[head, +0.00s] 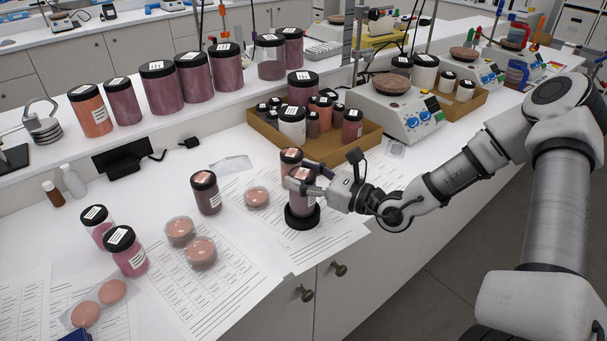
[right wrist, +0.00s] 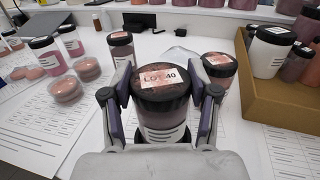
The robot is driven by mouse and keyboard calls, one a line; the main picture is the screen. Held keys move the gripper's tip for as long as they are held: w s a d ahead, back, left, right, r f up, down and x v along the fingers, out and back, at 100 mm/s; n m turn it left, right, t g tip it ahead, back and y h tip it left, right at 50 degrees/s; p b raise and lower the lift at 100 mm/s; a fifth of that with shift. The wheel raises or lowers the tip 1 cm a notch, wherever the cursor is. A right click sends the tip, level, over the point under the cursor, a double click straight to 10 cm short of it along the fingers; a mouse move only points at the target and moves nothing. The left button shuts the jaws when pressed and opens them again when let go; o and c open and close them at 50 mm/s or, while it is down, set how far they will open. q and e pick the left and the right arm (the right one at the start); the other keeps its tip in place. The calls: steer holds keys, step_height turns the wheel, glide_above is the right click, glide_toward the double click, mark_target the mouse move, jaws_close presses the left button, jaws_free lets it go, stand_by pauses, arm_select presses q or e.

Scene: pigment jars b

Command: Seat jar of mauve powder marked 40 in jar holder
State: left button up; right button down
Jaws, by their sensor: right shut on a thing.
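The jar of mauve powder (head: 302,202) has a black lid, and its label reads LOT 40 in the right wrist view (right wrist: 163,125). My right gripper (head: 303,186) is shut on this jar, with one finger on each side just below the lid. The jar is upright. The black round jar holder (head: 302,220) is directly under the jar on the bench, near the front edge. I cannot tell whether the jar's base is inside the holder or just above it. In the right wrist view the jar hides most of the holder. My left gripper is not in view.
A lidded jar (head: 291,158) stands close behind the held jar, and another jar (head: 207,195) stands to the left. A clear dish with pink powder (head: 257,197) lies between. A cardboard tray (head: 340,153) of jars is behind. Paper sheets (head: 335,235) cover the bench.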

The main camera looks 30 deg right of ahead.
steer(key=shift+f+b, duration=1.15)
steer(key=shift+f, duration=0.25)
steer(key=shift+c, duration=1.2)
jaws_free()
steer(key=shift+r, duration=0.1)
step_height(320, 180, up, 10)
